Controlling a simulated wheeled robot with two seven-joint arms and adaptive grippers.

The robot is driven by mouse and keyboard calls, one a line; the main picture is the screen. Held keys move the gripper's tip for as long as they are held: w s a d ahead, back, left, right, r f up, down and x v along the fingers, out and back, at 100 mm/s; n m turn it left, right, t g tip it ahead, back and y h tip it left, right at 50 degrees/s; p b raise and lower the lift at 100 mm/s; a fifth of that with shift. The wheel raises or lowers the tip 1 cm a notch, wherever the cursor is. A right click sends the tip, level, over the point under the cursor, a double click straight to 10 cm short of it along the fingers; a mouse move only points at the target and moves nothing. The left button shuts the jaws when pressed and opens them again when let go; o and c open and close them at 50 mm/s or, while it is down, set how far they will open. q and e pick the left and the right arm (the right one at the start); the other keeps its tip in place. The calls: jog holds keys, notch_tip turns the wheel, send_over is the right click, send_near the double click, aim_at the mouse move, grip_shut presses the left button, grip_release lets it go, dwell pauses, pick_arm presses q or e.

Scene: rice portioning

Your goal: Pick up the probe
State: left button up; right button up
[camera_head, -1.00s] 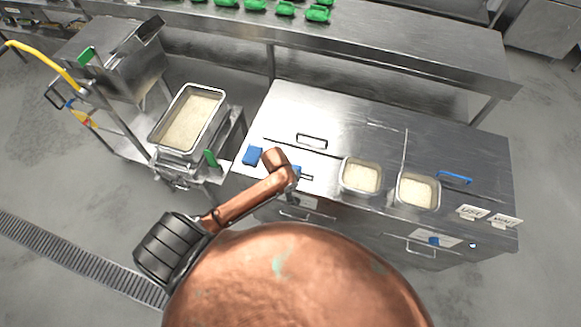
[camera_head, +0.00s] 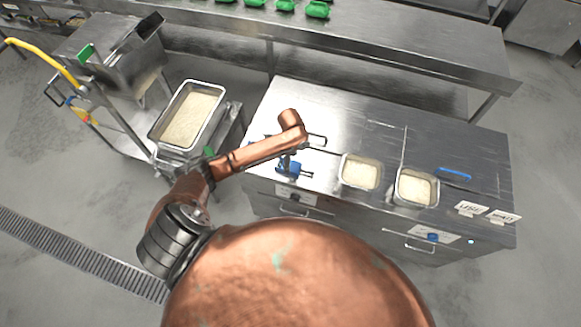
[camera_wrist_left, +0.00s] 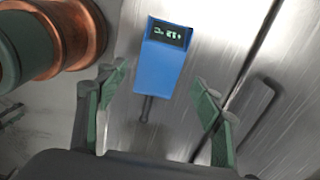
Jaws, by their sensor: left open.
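The probe (camera_wrist_left: 160,65) is a blue box with a lit dark display and a short dark stem. It lies on the metal counter top, its stem pointing back toward my left gripper. In the head view the probe (camera_head: 293,170) shows near the counter's front left, partly covered by my gripper. My left gripper (camera_wrist_left: 162,112) is open, its green-padded fingers apart on either side of the stem's end, with nothing held. In the head view my left gripper (camera_head: 286,156) hangs below the copper wrist. Contact with the counter cannot be told. My right gripper is out of view.
Two rice pans (camera_head: 360,172) (camera_head: 416,187) sit to the right in the counter (camera_head: 385,140). A larger rice tray (camera_head: 218,92) stands at the left. A lid handle (camera_wrist_left: 250,115) lies right of the gripper. Green items (camera_head: 318,10) sit on the back table.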

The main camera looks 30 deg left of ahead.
pick_arm(q)
notch_tip(320, 180, down, 4)
jog(key=shift+s+f+p, duration=0.1)
jog(key=shift+p, duration=0.25)
jog(key=shift+c, duration=0.3)
jog(key=c, duration=1.2)
jog(key=shift+r, duration=0.7)
jog(key=s+d+r+p, duration=0.1)
jog(key=s+r, duration=0.3)
jog(key=r, duration=0.2)
jog(key=s+d+r+p, duration=0.1)
jog(key=s+r+p, duration=0.1)
jog(key=s+r, duration=0.3)
jog(key=s+d+r+p, duration=0.1)
jog(key=s+r+p, duration=0.1)
jog(key=s+r, duration=0.2)
jog(key=shift+s+d+r, duration=0.15)
jog(key=shift+d+r, duration=0.05)
jog(key=shift+r, duration=0.5)
jog(key=shift+s+d+r, duration=0.1)
jog(key=shift+d+r, duration=0.05)
jog(key=shift+r, duration=0.5)
